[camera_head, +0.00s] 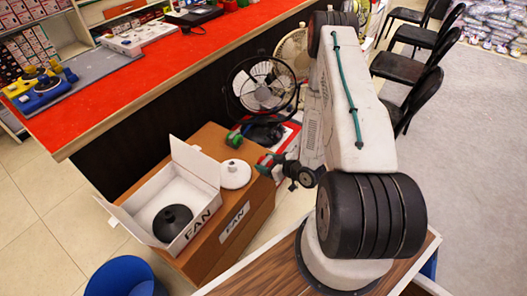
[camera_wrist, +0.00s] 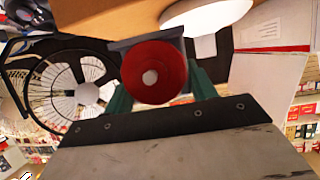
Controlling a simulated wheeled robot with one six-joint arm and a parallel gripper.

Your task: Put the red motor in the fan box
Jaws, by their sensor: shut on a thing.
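The red motor (camera_wrist: 154,72) shows its round red face with a pale centre in the wrist view. The green fingers of my gripper (camera_wrist: 158,92) are shut on it, one on each side. The fan box (camera_head: 140,200) is open, white inside and marked FAN. It sits on the carton, left of my gripper and apart from it. A black round cone-shaped part (camera_head: 173,222) lies inside the box.
A white round disc (camera_head: 235,174) lies on the brown carton (camera_head: 205,262) between box and gripper. A black-framed fan (camera_head: 262,84) stands behind. A red-topped counter (camera_head: 165,72) runs along the left; a blue bin (camera_head: 122,275) stands in front.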

